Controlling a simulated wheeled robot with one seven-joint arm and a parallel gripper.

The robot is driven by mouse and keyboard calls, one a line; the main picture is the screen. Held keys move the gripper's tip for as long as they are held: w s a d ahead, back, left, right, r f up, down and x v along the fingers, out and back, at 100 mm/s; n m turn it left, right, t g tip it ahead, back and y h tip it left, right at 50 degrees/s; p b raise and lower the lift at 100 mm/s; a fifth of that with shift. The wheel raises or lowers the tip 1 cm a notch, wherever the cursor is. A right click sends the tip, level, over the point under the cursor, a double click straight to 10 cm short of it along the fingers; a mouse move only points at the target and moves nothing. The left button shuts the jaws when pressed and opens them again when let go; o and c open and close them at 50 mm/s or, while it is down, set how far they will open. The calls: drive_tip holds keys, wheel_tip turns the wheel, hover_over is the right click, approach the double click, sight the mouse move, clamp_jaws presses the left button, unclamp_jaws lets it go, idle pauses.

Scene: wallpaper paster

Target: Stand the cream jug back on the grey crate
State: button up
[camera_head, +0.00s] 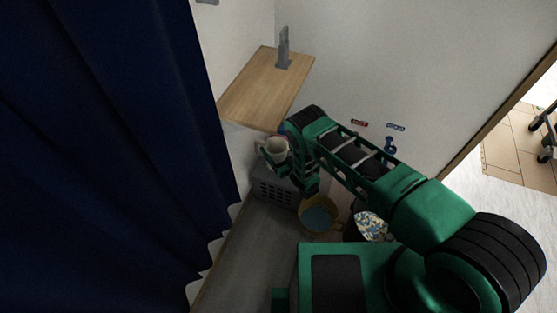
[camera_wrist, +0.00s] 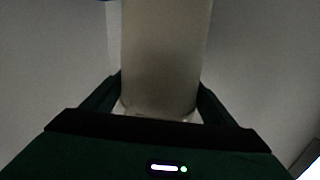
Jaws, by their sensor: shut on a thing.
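The cream jug (camera_head: 275,151) shows in the head view, at the end of my arm and over the grey crate (camera_head: 270,187). Its opening faces up toward the camera. In the wrist view the jug's pale body (camera_wrist: 165,55) fills the middle, between the two green fingers. My gripper (camera_wrist: 160,108) is shut on the jug. In the head view my gripper (camera_head: 289,157) is partly hidden by my own arm. The crate has a slotted side and stands against the wall below the jug. I cannot tell whether the jug touches the crate.
A wooden shelf (camera_head: 262,88) with a grey upright fixture (camera_head: 284,48) is on the wall behind. A yellow bucket (camera_head: 318,216) and a dark bin (camera_head: 371,226) with patterned contents stand right of the crate. A dark blue curtain (camera_head: 100,150) fills the left.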

sight(271, 150)
drive_tip(key=shift+f, duration=2.85)
drive_tip(key=o, duration=2.1)
drive_tip(key=shift+f, duration=0.1)
drive_tip(key=v, duration=1.2)
